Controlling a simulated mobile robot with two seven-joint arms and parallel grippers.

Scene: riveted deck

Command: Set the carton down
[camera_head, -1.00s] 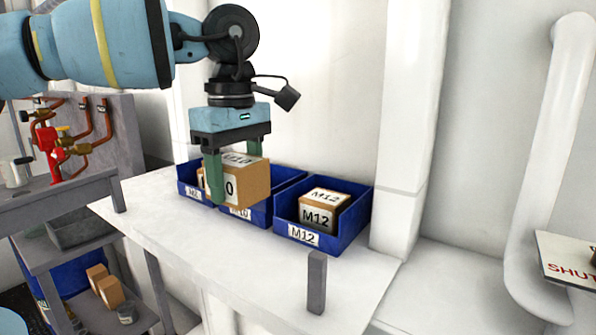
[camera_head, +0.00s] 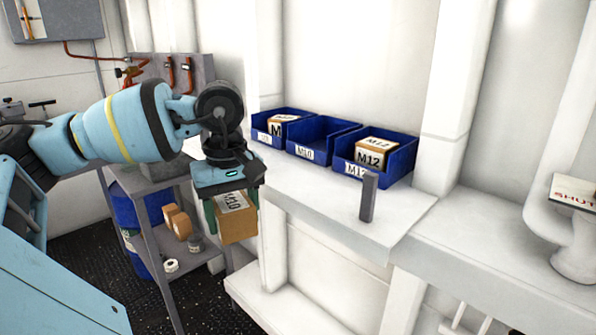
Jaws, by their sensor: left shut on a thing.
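A brown carton with a white M10 label (camera_head: 237,223) hangs in my left gripper (camera_head: 232,208), whose green fingers are shut on its sides. The carton is in front of the white shelf's left end, clear of the shelf top in the picture. The blue M10 bin (camera_head: 305,154) on the shelf (camera_head: 310,190) looks empty. My right gripper is not in view.
A blue bin at left (camera_head: 264,138) and the blue M12 bin (camera_head: 404,165) each hold a carton. A grey post (camera_head: 368,197) stands at the shelf's front edge. A grey cart (camera_head: 160,235) at left carries small boxes (camera_head: 180,222) on its lower level.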

